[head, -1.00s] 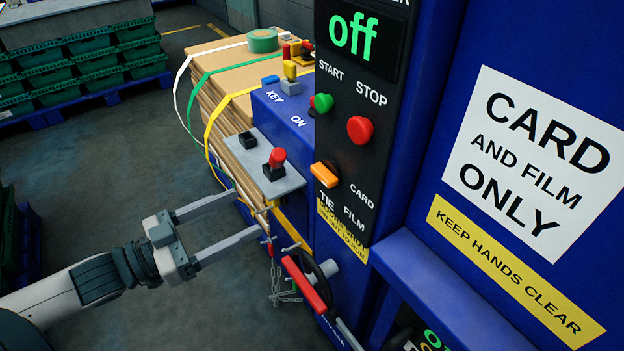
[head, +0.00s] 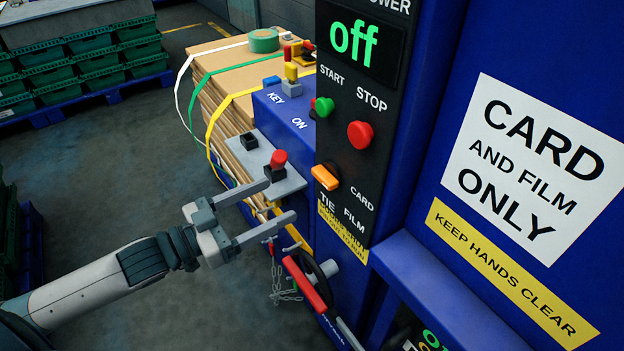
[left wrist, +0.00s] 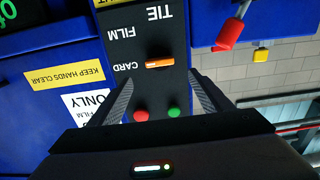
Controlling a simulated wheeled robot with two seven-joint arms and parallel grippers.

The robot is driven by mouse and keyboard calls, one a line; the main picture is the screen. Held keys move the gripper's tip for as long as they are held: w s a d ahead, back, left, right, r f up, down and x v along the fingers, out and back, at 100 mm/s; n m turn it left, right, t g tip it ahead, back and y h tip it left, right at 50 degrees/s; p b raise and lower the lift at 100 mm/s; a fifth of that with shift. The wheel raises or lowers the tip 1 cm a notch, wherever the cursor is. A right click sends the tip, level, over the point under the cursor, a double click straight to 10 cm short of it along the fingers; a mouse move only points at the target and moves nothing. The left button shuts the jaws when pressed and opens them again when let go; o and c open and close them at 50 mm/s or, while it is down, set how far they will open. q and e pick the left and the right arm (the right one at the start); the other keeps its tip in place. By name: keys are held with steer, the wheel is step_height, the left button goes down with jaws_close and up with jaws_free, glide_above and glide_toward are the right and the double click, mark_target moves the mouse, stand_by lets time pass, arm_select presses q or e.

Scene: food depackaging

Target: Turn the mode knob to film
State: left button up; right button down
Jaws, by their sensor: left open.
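The orange mode knob (head: 325,177) is on the black control panel (head: 340,215), with the labels CARD, FILM and TIE beside and below it. In the left wrist view the knob (left wrist: 160,63) appears as a level bar with CARD at its left; I cannot tell which end is the pointer. My left gripper (head: 282,201) is open and empty, left of and below the knob, apart from it. In the left wrist view its spread fingertips (left wrist: 161,78) frame the knob from either side. My right gripper is not in view.
A green start button (head: 323,106) and red stop button (head: 360,133) sit above the knob. The display (head: 353,40) reads off. A red-topped lever (head: 278,160) on a grey plate and a red-handled wheel (head: 308,283) are near my left gripper.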

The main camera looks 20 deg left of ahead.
mark_target(319, 179)
arm_select(q)
steer(key=p+x, duration=0.2)
steer(key=x, duration=0.6)
steer(key=shift+w+d+r+p, duration=0.15)
steer(key=shift+w+d+p, duration=0.05)
steer(key=shift+w+p, duration=0.1)
steer(key=shift+x, duration=0.85)
steer(key=shift+d, duration=0.1)
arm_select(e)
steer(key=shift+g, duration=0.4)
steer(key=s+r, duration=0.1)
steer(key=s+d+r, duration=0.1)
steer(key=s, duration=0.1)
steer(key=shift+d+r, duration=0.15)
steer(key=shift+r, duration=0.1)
arm_select(q)
steer(key=c, duration=1)
